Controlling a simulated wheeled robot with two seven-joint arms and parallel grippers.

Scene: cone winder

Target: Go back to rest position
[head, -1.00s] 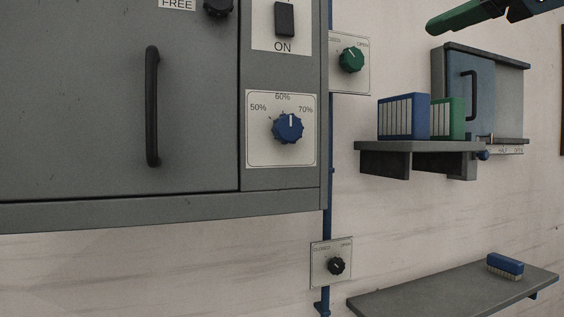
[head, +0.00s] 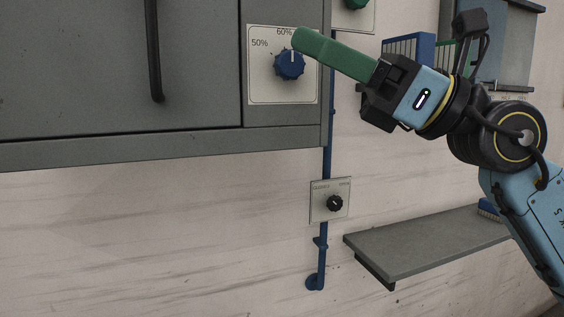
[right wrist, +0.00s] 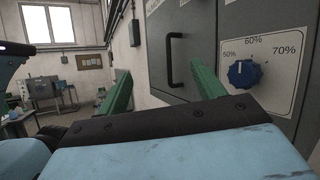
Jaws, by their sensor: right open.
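My right gripper (head: 302,42) reaches in from the right in the head view, its green fingers pointing left in front of the cabinet's dial panel. In the right wrist view its two green fingers (right wrist: 160,85) stand wide apart with nothing between them. The blue knob (head: 289,65) sits just below and left of the fingertips in the head view, its white mark pointing up near 60%. It also shows in the right wrist view (right wrist: 243,74), right of the fingers and apart from them. My left gripper is in neither view.
The grey cabinet (head: 110,110) with a black handle (head: 154,50) fills the upper left. A small black knob (head: 335,204) sits on a plate by the blue pipe (head: 322,255). A grey shelf (head: 420,245) juts out at lower right. The wall below the cabinet is clear.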

